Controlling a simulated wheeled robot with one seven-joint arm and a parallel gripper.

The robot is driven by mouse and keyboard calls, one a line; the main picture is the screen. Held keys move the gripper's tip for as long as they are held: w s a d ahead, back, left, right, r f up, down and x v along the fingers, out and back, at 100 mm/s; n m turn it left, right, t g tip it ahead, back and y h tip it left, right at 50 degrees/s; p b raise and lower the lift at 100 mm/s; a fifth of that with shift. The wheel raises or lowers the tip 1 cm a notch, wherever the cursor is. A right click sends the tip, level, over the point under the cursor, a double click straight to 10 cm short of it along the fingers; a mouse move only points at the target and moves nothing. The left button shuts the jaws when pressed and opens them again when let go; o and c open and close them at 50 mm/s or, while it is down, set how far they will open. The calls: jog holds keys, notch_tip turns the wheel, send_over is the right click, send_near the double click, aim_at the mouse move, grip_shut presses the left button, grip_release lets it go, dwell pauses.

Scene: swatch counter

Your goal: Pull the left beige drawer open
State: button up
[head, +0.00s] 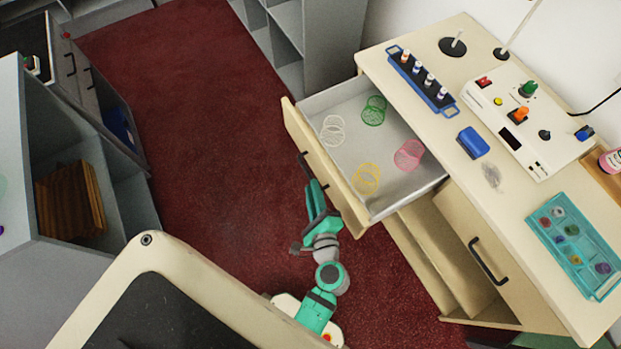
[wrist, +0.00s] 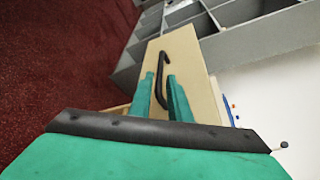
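The left beige drawer (head: 329,177) stands well out from the counter in the head view, its grey inside showing. In it are several mesh cups: a white one (head: 333,130), a green one (head: 374,110), a yellow one (head: 366,179) and a pink one (head: 409,154). Its dark bar handle (wrist: 160,72) is on the front, which also shows in the wrist view. My gripper (wrist: 164,92) is at the handle, with one green finger on each side of the bar. The fingers look slightly apart; whether they press on the bar is hard to tell.
The beige counter (head: 457,118) bears a blue rack (head: 421,80), a white control box (head: 530,118) and a teal tray (head: 575,245). A beige door with a dark handle (head: 488,262) is right of the drawer. Open red floor (head: 190,130) lies left; grey shelves stand behind.

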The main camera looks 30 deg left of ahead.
jog(key=shift+v, duration=2.4)
jog(key=s+d+f+n+t+h, duration=0.1)
jog(key=s+d+f+n+h, duration=0.1)
jog(key=s+d+n+h, duration=0.7)
jog(key=s+d+r+n+t, duration=0.1)
jog(key=s+d+r+n, duration=0.1)
jog(key=r, duration=0.3)
jog(key=s+d+r+n+t+h, duration=0.1)
jog(key=s+d+r+n+t, duration=0.1)
jog(key=r+n, duration=0.3)
jog(key=shift+s+d+r+h, duration=0.3)
jog(key=shift+s+d+r, duration=0.25)
jog(key=shift+d+r, duration=0.2)
